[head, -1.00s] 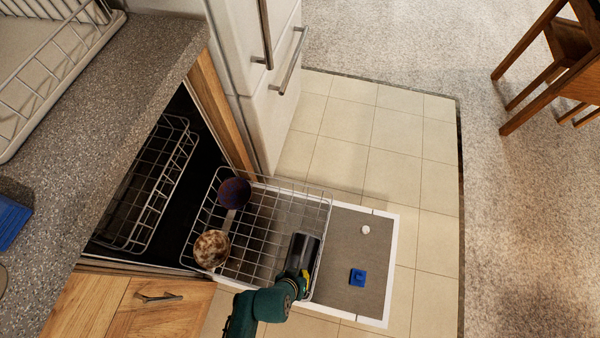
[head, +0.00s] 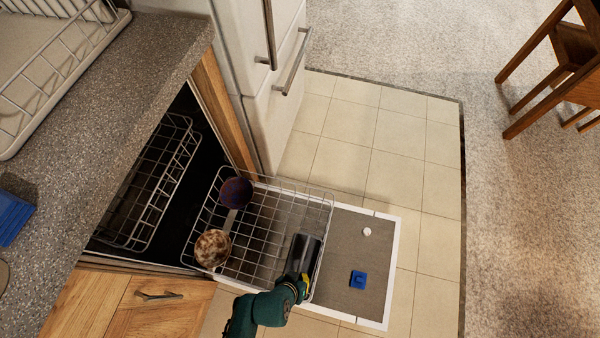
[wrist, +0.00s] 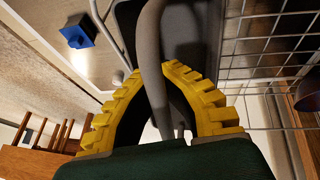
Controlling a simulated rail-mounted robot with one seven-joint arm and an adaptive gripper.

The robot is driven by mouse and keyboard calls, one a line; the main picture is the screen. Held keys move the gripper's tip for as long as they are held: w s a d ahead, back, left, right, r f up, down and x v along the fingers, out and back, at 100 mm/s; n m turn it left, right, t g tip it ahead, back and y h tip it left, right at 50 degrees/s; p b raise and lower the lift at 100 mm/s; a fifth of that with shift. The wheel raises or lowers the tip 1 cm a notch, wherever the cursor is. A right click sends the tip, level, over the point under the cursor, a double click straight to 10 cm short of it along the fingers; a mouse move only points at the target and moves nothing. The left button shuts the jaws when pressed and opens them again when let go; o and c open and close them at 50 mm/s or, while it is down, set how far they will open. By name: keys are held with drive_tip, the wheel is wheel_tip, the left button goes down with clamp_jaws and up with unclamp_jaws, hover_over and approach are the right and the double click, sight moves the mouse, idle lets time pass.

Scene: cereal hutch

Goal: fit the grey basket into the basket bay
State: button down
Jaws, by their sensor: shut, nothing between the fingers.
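The grey basket (head: 307,246) is dark and narrow. In the head view it shows at the right end of the pulled-out wire rack (head: 262,225), beside my gripper (head: 303,277). In the wrist view a pale grey curved handle (wrist: 152,45) runs past my yellow fingertips (wrist: 155,75), with the dark grey basket body (wrist: 187,22) behind it. My gripper is shut with nothing held; the handle is right at the fingers. I cannot make out the basket bay's outline or whether the basket is seated in it.
A purple bowl (head: 236,192) and a speckled brown bowl (head: 212,248) sit at the rack's left. The open dishwasher door (head: 362,245) carries a blue piece (head: 358,280) and a small white piece (head: 367,231). A wooden cabinet (head: 160,308) stands lower left. Floor beyond the door is clear.

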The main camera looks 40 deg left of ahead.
drive_tip(key=shift+s+d+f, duration=0.35)
drive_tip(key=shift+s+f, duration=0.1)
drive_tip(key=shift+s, duration=0.05)
idle(1.1)
drive_tip(key=c, duration=1.4)
unclamp_jaws()
drive_tip(key=shift+c, duration=0.2)
drive_tip(key=v, duration=1.2)
